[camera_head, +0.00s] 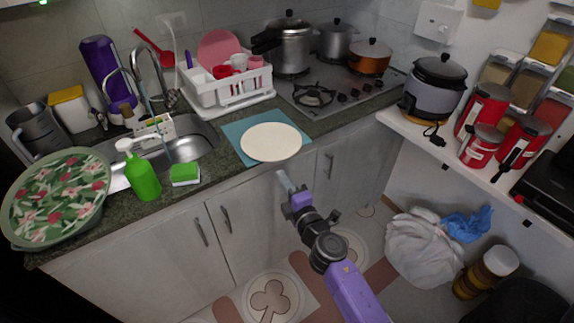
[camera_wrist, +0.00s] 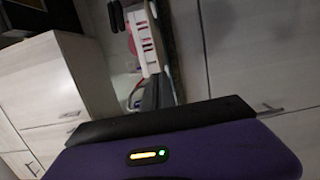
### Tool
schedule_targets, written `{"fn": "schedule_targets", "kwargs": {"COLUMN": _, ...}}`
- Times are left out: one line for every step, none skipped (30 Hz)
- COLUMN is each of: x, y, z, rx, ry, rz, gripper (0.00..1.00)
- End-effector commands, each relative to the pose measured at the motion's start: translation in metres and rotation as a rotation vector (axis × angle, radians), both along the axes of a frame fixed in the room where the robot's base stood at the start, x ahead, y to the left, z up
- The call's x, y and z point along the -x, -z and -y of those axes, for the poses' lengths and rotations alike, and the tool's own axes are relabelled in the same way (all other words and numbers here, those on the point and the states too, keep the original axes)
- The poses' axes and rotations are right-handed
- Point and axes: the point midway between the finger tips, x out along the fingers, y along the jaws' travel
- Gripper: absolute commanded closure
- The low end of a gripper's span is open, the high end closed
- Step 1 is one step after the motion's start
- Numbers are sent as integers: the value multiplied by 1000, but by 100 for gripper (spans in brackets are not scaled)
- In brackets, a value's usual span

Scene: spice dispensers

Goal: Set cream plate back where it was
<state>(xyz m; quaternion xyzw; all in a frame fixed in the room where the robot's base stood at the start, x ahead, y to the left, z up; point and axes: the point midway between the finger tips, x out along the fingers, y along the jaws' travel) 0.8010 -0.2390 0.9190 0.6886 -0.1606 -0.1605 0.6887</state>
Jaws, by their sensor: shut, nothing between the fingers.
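The cream plate (camera_head: 270,142) lies flat on a teal mat (camera_head: 232,130) on the counter, between the sink and the stove. It covers most of the mat and reaches close to the counter's front edge. My gripper (camera_head: 284,182) is in front of the counter, just below and to the right of the plate in the head view. It is shut, empty and apart from the plate. The wrist view is tilted and shows cabinet fronts; I cannot make out the plate there.
A white dish rack (camera_head: 238,100) stands behind the plate. A green soap bottle (camera_head: 142,175) and a green sponge (camera_head: 185,174) are to the left by the sink (camera_head: 180,150). The stove (camera_head: 335,88) is to the right. Cabinet doors (camera_head: 245,215) are close to my gripper.

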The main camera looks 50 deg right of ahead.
Motion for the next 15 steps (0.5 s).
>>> {"fn": "schedule_targets", "kwargs": {"x": -9, "y": -2, "z": 5, "rx": 2, "ry": 1, "rz": 1, "gripper": 100}}
{"fn": "schedule_targets", "kwargs": {"x": -14, "y": -2, "z": 7, "rx": 1, "ry": 1, "rz": 0, "gripper": 100}}
{"fn": "schedule_targets", "kwargs": {"x": -15, "y": -2, "z": 14, "rx": 0, "ry": 3, "rz": 1, "gripper": 100}}
{"fn": "schedule_targets", "kwargs": {"x": -16, "y": -1, "z": 19, "rx": 0, "ry": 3, "rz": 0, "gripper": 100}}
{"fn": "schedule_targets", "kwargs": {"x": -17, "y": -1, "z": 23, "rx": 1, "ry": 4, "rz": 0, "gripper": 100}}
{"fn": "schedule_targets", "kwargs": {"x": -19, "y": -1, "z": 28, "rx": 1, "ry": 3, "rz": 0, "gripper": 100}}
{"fn": "schedule_targets", "kwargs": {"x": -20, "y": 0, "z": 31, "rx": 1, "ry": 2, "rz": 0, "gripper": 100}}
{"fn": "schedule_targets", "kwargs": {"x": -21, "y": 0, "z": 34, "rx": 0, "ry": 2, "rz": 0, "gripper": 100}}
{"fn": "schedule_targets", "kwargs": {"x": -22, "y": 0, "z": 37, "rx": 0, "ry": 2, "rz": 0, "gripper": 100}}
{"fn": "schedule_targets", "kwargs": {"x": -23, "y": 0, "z": 39, "rx": 0, "ry": 2, "rz": 1, "gripper": 100}}
{"fn": "schedule_targets", "kwargs": {"x": -23, "y": 0, "z": 40, "rx": 0, "ry": 1, "rz": 1, "gripper": 100}}
{"fn": "schedule_targets", "kwargs": {"x": -24, "y": 0, "z": 42, "rx": 0, "ry": 1, "rz": 0, "gripper": 100}}
{"fn": "schedule_targets", "kwargs": {"x": -24, "y": 0, "z": 43, "rx": 0, "ry": 1, "rz": -1, "gripper": 100}}
{"fn": "schedule_targets", "kwargs": {"x": -24, "y": 1, "z": 43, "rx": 0, "ry": 1, "rz": -1, "gripper": 100}}
{"fn": "schedule_targets", "kwargs": {"x": -24, "y": 1, "z": 44, "rx": 0, "ry": 0, "rz": -1, "gripper": 100}}
